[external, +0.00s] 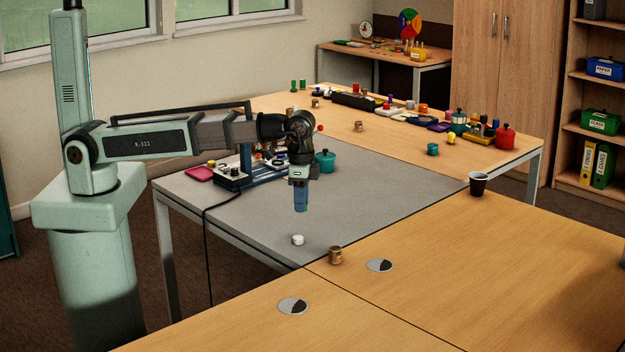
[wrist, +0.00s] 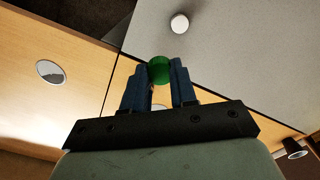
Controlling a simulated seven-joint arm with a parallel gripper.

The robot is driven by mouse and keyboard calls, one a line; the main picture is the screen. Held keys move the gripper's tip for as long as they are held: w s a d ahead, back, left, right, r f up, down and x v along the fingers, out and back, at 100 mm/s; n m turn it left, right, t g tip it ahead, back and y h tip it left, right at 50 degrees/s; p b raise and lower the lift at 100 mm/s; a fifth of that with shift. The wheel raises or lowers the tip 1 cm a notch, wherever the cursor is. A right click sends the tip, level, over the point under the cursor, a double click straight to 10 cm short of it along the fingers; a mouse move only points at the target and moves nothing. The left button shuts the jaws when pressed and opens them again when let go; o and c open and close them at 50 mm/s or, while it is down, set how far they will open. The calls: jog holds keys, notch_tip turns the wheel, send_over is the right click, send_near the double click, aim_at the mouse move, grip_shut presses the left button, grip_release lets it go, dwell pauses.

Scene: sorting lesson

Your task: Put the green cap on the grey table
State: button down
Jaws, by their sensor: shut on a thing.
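The green cap (wrist: 160,70) is between the blue fingertips of my gripper (wrist: 159,85) in the wrist view. My gripper is shut on it. In the external view my gripper (external: 301,207) points down above the grey table (external: 375,190), and the cap is hard to make out there. The grey table also shows in the wrist view (wrist: 235,50), beyond the fingertips. The cap looks held in the air, apart from the tabletop.
A white cap (external: 298,240) lies on the grey table near its front corner. A brass-coloured piece (external: 336,255) stands on the wooden table beside that corner. A dark cup (external: 478,183) stands at the right. A teal pot (external: 325,161) is behind my gripper. The grey table's right part is clear.

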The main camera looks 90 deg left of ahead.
jog(key=w+d+m, duration=0.2)
jog(key=w+d, duration=0.3)
jog(key=d, duration=0.8)
jog(key=n, duration=0.4)
send_over(403, 319)
jog(key=shift+f, duration=5.75)
jog(key=shift+f, duration=0.15)
jog(key=c, duration=0.9)
grip_release()
